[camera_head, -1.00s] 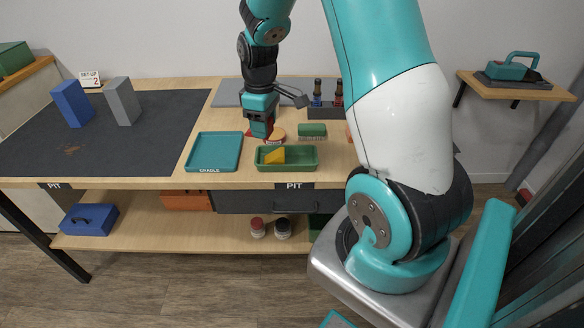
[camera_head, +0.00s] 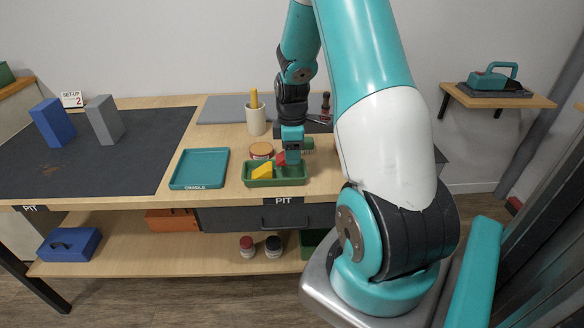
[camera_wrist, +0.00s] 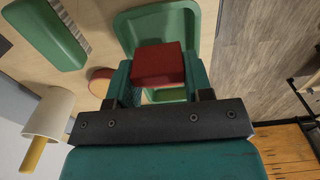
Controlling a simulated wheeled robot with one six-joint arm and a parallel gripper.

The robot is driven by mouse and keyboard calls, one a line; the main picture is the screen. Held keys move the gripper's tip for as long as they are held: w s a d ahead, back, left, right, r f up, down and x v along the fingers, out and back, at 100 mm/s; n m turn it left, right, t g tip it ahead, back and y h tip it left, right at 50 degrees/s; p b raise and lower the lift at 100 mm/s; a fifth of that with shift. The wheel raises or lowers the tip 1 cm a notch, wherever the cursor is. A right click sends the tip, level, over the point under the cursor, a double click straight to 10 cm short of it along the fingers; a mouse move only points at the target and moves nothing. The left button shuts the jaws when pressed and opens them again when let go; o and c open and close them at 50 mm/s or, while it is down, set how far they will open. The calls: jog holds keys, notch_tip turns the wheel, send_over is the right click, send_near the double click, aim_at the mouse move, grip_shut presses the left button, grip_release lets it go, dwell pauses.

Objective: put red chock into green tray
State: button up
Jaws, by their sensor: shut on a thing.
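The red chock (camera_head: 281,158) is held between the fingers of my gripper (camera_head: 292,158). In the wrist view the red chock (camera_wrist: 158,64) sits between the two teal fingertips. The green tray (camera_head: 290,181) is directly below, at the front edge of the bench, and its rim also shows in the wrist view (camera_wrist: 123,28). A yellow chock (camera_head: 262,172) lies in the left part of the tray. The red chock is at the tray's right half, near its back wall. I cannot tell whether it touches the tray floor.
A teal cradle tray (camera_head: 199,168) lies to the left. Blue (camera_head: 50,122) and grey (camera_head: 104,119) blocks stand on the dark mat.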

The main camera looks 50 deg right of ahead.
aim_at(292, 176)
jog(key=shift+f, duration=2.6)
jog(key=shift+f, duration=0.1)
jog(key=o, duration=0.7)
